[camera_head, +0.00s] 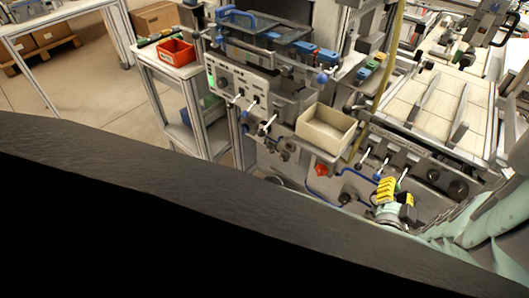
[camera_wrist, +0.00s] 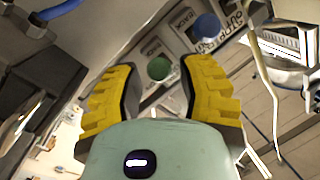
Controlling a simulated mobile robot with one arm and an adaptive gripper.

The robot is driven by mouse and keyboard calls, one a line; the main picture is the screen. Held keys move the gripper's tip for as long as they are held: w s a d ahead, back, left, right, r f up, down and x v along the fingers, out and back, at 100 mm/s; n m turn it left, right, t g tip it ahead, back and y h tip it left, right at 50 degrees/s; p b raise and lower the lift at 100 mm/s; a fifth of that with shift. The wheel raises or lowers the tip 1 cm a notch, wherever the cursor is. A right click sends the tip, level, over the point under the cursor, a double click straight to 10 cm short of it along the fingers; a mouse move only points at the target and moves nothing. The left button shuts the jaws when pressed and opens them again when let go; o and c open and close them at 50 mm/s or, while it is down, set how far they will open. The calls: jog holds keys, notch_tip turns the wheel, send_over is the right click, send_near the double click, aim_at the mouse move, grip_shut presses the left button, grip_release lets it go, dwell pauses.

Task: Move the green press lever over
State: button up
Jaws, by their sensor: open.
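In the wrist view, a round green knob (camera_wrist: 158,68), which looks like the end of the green press lever, shows between the tips of my yellow fingers. My gripper (camera_wrist: 157,78) is open, with a finger to either side of the knob in the picture. I cannot tell how far beyond the tips the knob is, and I see no contact. In the head view, my gripper (camera_head: 393,192) is at the lower right, by the front of the machine. I cannot make out the green lever there.
A blue knob (camera_wrist: 206,25) is up and right of the green one. In the head view, a cream bin (camera_head: 325,130) and a red knob (camera_head: 320,169) are left of my gripper. White-tipped levers (camera_head: 384,163) stand close behind it. A dark surface fills the lower left.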

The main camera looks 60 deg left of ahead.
aim_at(397, 186)
jog(key=shift+x, duration=2.1)
jog(key=shift+o, duration=0.2)
grip_shut()
